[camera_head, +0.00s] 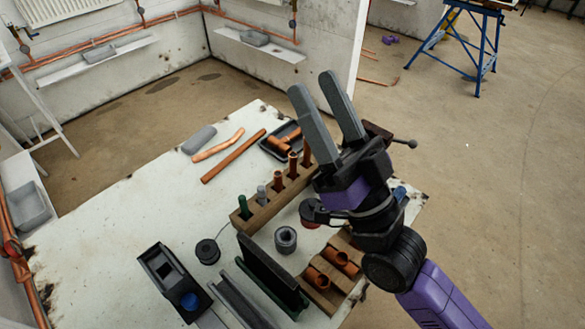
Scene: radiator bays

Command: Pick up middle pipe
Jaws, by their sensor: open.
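My gripper (314,84) is open and empty. Its two grey fingers point up and away in the picture, and the wrist shows above the table's right side. A wooden rack (262,213) on the table holds a row of upright pieces: a green one (243,206), a grey one (261,196) and copper pipes. The copper pipe near the row's middle (278,182) stands upright, apart from my gripper. Another copper pipe (292,165) stands to its right. The rack's right end is partly hidden behind my gripper. I cannot tell for sure which pipe is the middle one.
On the white table (120,225) lie a loose copper pipe (233,155), a dark tray (268,152) with copper fittings, a grey roll (285,240), a second wooden holder (318,293) with copper pieces, and a black box (163,265). A blue stand (483,40) is far right.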

